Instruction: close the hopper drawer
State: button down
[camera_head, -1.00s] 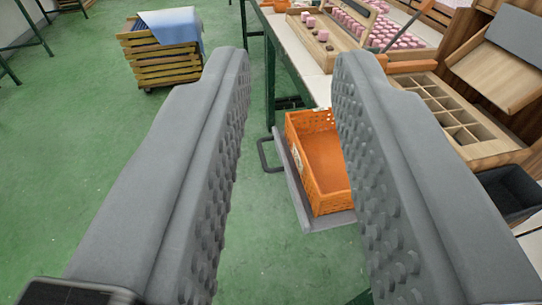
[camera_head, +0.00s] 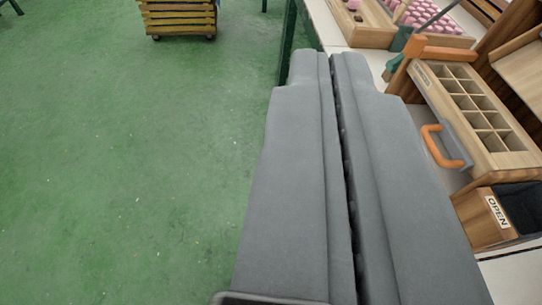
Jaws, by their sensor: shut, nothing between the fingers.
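My gripper (camera_head: 331,56) is shut and empty. Its two grey fingers lie side by side and reach up the middle of the view, over the edge of the table. A wooden box front with an "OPEN" label (camera_head: 497,211) shows at the lower right, with a dark inside behind it. It looks like the hopper drawer, standing out with "OPEN" showing. My fingers are to its left and apart from it. Part of the front's left side is near my right finger.
A wooden compartment tray (camera_head: 478,103) with an orange handle (camera_head: 437,147) is right of my fingers. Pink pieces (camera_head: 436,17) stand in a wooden tray at the top. A slatted cart (camera_head: 178,18) is at the back. The green floor on the left is clear.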

jog(key=w+a+f+n+g+h, duration=0.35)
jog(key=w+f+n+g, duration=0.35)
jog(key=f, duration=0.4)
jog(key=w+a+f+n+g+h, duration=0.3)
jog(key=w+a+f+n+g, duration=0.2)
jog(key=w+f, duration=0.45)
jog(key=w+a+f+n+h, duration=0.4)
jog(key=a+f+n+h, duration=0.4)
jog(key=a, duration=0.3)
jog(key=r+x, duration=0.1)
jog(key=x, duration=1.3)
jog(key=shift+w+r+h, duration=0.3)
jog(key=shift+w+h, duration=0.05)
jog(key=shift+d, duration=0.2)
jog(key=r+x, duration=0.1)
jog(key=x, duration=0.5)
jog(key=r+x, duration=0.2)
jog(key=x, duration=0.5)
jog(key=d+r+x, duration=0.1)
jog(key=x, duration=0.5)
jog(key=shift+w+d, duration=0.2)
jog(key=shift+w, duration=0.15)
jog(key=shift+r, duration=0.1)
jog(key=shift+d, duration=0.1)
